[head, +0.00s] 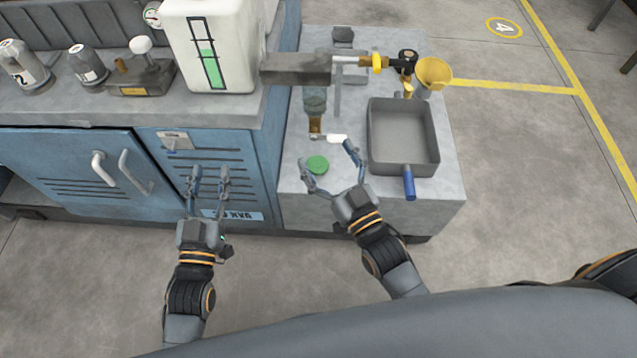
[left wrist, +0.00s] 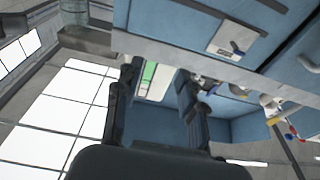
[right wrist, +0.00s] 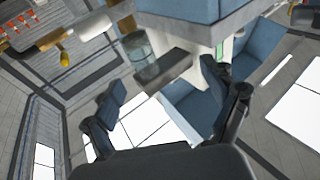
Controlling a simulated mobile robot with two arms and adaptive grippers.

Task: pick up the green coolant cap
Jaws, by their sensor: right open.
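The green coolant cap (head: 317,165) is a flat round disc lying on the grey bench top in the head view. My right gripper (head: 332,169) is open and empty, with its fingers around or above the cap's area; its left fingertip appears just left of the cap. I cannot tell the height between them. The right gripper's open fingers (right wrist: 165,97) also show in the right wrist view, where I cannot make out the cap. My left gripper (head: 210,172) is open and empty in front of the blue cabinet. Its spread fingers (left wrist: 160,85) also show in the left wrist view.
A grey pan (head: 405,140) with a blue handle stands right of the cap. A glass jar (head: 315,101) stands behind it under a metal arm (head: 295,68). A yellow funnel (head: 433,74) is at the back right. A white tank (head: 210,45) stands on the left counter.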

